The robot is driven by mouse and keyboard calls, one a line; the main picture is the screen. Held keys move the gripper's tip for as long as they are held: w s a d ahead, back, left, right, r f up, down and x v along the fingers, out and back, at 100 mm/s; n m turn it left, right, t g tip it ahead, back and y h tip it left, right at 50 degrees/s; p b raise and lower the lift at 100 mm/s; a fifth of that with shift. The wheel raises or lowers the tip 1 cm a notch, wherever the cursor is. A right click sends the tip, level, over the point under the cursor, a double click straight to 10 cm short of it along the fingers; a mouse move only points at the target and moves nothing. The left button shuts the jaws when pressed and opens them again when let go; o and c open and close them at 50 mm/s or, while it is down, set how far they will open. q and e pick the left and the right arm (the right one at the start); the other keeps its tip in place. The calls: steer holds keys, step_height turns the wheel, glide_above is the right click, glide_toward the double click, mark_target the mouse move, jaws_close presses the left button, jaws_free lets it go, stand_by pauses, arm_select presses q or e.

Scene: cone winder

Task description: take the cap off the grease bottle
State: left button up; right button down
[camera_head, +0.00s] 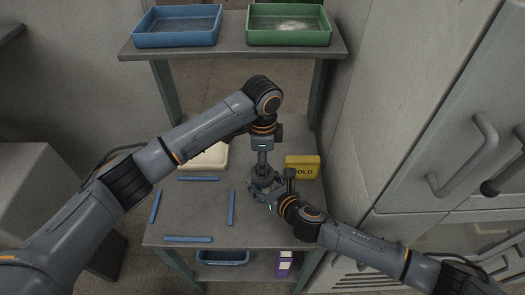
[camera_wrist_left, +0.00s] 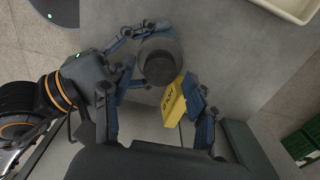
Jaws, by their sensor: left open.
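The grease bottle shows in the left wrist view as a dark grey round body (camera_wrist_left: 160,62), seen from above. I cannot make out the seam between cap and bottle. My right gripper (camera_head: 263,185) comes in from the lower right, and its two fingers (camera_wrist_left: 135,57) lie on opposite sides of the bottle, seemingly closed on it. My left gripper (camera_head: 262,168) points down from above, close over the bottle. Its fingers (camera_wrist_left: 155,110) are spread wide, with nothing between them touching. In the head view the grippers mostly hide the bottle.
A yellow block with dark lettering (camera_head: 302,162) stands close beside the grippers. A cream tray (camera_head: 207,157) is partly behind my left arm. Blue strips (camera_head: 232,208) mark the table (camera_head: 205,220). Blue (camera_head: 178,40) and green (camera_head: 290,40) trays sit on the far shelf; grey cabinets (camera_head: 445,110) stand right.

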arm_select(q)
steer(key=shift+f, duration=0.5)
arm_select(e)
steer(key=shift+s+d+f, duration=0.1)
steer(key=shift+f, duration=0.05)
arm_select(q)
steer(key=shift+c, duration=0.2)
jaws_close()
steer(key=n, duration=0.6)
steer(key=shift+r, duration=0.15)
steer(key=shift+r, duration=1)
